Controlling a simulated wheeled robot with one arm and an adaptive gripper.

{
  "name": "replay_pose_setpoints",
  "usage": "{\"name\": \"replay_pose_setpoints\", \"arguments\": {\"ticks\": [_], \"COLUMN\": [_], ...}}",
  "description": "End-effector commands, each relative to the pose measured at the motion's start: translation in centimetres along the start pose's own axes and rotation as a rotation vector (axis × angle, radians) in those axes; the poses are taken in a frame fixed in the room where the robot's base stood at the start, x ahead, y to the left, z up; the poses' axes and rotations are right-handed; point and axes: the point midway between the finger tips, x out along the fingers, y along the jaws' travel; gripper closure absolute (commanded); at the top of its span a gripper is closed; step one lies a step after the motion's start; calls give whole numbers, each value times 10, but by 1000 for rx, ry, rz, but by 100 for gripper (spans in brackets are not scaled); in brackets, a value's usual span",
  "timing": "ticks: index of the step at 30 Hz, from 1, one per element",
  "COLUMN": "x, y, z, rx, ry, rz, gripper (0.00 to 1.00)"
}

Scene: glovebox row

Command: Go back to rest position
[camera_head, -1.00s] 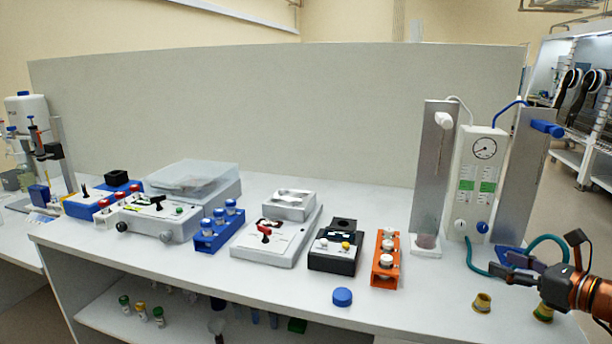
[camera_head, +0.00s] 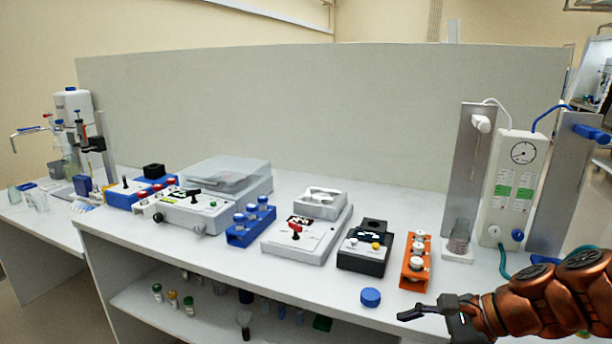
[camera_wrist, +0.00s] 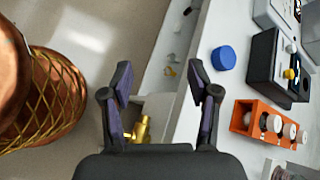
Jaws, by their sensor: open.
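My gripper (camera_head: 432,312) is at the lower right of the head view, in front of the bench's front edge, at the end of my copper-coloured arm. In the wrist view my gripper (camera_wrist: 160,95) has its two dark fingers spread apart with nothing between them.
An orange rack (camera_head: 415,262) with white-capped vials and a black device (camera_head: 363,250) stand near the bench's front. A blue vial rack (camera_head: 251,222) is further left. A gauge panel (camera_head: 515,190) stands at right. Small vials stand on the lower shelf (camera_head: 215,305). Floor in front is free.

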Motion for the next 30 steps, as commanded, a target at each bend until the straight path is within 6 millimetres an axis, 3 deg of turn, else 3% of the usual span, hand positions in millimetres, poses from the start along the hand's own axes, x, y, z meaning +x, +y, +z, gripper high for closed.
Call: {"name": "replay_pose_setpoints", "arguments": {"ticks": [3, 7, 12, 15, 21, 27, 30], "x": [24, 34, 27, 18, -2, -24, -36], "y": [47, 97, 157, 181, 213, 233, 223], "z": [26, 40, 43, 40, 31, 20, 32], "rx": [-231, -472, -763, -895, -1078, -1217, -1216], "ry": [29, 54, 68, 70, 67, 62, 64], "rz": [194, 389, 636, 749, 921, 1058, 1051], "gripper": [39, 39, 39, 39, 39, 39, 39]}}
